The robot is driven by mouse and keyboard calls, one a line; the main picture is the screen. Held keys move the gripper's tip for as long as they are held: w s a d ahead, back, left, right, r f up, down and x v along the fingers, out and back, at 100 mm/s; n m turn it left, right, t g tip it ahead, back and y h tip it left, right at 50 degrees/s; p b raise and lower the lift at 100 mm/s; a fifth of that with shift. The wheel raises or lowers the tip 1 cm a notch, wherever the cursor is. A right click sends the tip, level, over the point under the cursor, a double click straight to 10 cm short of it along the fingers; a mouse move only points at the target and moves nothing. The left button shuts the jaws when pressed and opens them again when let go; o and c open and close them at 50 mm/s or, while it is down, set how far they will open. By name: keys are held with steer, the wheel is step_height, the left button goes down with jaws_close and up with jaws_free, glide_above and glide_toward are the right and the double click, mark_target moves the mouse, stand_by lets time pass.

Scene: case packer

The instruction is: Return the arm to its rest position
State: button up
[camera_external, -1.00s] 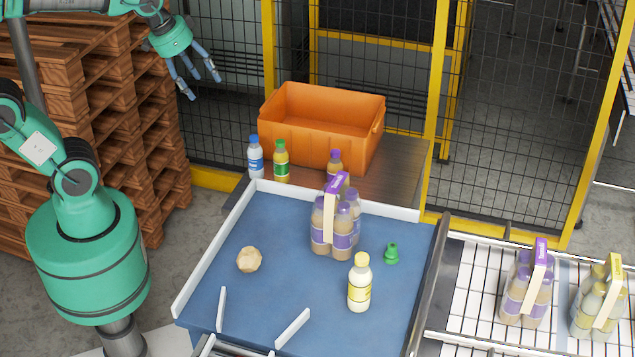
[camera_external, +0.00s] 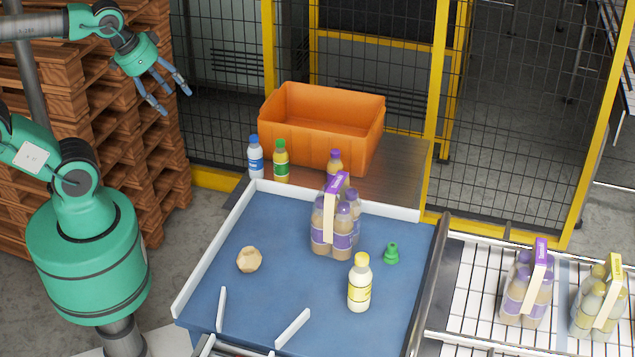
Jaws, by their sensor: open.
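My gripper (camera_external: 170,98) is open and empty at the upper left, in the air in front of the pallet stack. Its fingers are spread and point down and to the right. It is well apart from the bottles and the blue table. My arm bends above my base, with the upper links running along the top left of the view.
The blue table (camera_external: 285,230) holds a purple-labelled bottle pack (camera_external: 335,225), a yellow-labelled bottle (camera_external: 360,283), a green piece (camera_external: 391,253) and a beige lump (camera_external: 249,260). An orange crate (camera_external: 315,140) and several bottles stand behind. Wooden pallets (camera_external: 120,160) rise close behind my arm.

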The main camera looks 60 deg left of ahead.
step_height(320, 180, down, 16)
steer(key=b, duration=1.6)
steer(key=shift+f, duration=0.25)
